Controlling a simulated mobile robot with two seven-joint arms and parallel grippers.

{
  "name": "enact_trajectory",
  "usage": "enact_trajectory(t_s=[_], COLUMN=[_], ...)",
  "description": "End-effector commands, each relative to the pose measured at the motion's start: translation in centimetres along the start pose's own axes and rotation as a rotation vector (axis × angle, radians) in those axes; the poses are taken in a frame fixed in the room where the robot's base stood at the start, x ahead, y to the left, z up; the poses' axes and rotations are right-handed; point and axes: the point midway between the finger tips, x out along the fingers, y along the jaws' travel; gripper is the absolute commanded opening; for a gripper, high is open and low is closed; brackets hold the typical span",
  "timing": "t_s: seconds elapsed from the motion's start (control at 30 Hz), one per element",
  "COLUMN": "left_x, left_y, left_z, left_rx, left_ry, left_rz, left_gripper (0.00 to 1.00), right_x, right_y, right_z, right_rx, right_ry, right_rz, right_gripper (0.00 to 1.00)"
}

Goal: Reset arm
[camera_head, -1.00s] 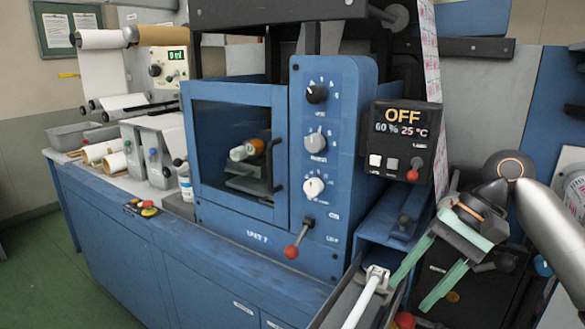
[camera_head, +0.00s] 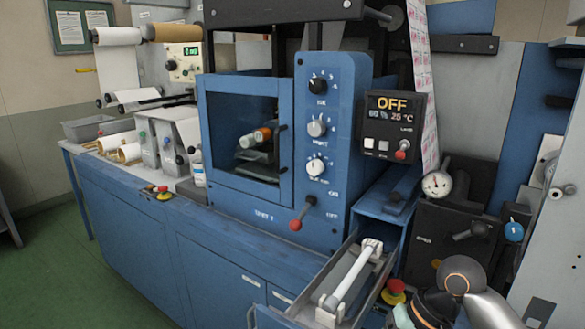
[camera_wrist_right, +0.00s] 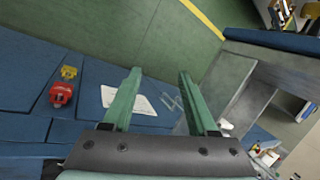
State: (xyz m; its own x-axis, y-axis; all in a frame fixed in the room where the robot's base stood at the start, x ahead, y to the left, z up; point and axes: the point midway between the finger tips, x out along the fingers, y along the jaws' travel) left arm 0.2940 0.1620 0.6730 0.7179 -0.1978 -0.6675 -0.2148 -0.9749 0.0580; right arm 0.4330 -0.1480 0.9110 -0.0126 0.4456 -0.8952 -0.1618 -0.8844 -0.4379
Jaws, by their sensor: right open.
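My right gripper (camera_wrist_right: 157,82) shows in the right wrist view with its two green fingers spread apart and nothing between them. In the head view my right arm enters at the lower right corner, and the pale green part of the gripper is mostly cut off by the bottom edge. It is low in front of the machine, right of the open drawer (camera_head: 327,312). My left gripper is not in view.
A white roller (camera_head: 352,278) lies in the drawer, close to my right arm. A red and yellow button (camera_head: 394,292) is beside it. The blue machine (camera_head: 330,160) fills the middle, with a lever (camera_head: 303,212). Green floor (camera_head: 45,270) is open at left.

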Motion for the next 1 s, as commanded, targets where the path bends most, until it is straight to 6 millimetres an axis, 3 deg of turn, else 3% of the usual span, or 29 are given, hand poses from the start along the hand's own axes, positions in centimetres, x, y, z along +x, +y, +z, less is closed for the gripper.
enact_trajectory(t_s=[0.03,0.2,0.4,0.63,0.97,1.0], left_x=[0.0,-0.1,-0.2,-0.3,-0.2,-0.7], left_y=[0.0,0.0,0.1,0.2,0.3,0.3], left_z=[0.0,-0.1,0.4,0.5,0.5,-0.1], left_rx=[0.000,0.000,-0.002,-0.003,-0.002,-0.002], left_ry=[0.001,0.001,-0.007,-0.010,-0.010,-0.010], left_rz=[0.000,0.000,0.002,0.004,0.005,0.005], left_gripper=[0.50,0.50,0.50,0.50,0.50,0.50], right_x=[2.1,7.1,10.6,11.4,9.3,9.5], right_y=[0.4,1.9,4.6,8.9,15.0,14.5], right_z=[1.1,3.9,7.7,12.0,17.3,16.3], right_rx=[-0.040,-0.172,-0.280,-0.349,-0.392,-0.405], right_ry=[0.009,0.089,0.196,0.290,0.313,0.341], right_rz=[-0.001,0.015,0.072,0.214,0.456,0.440], right_gripper=[0.59,0.59,0.59,0.59,0.59,0.59])
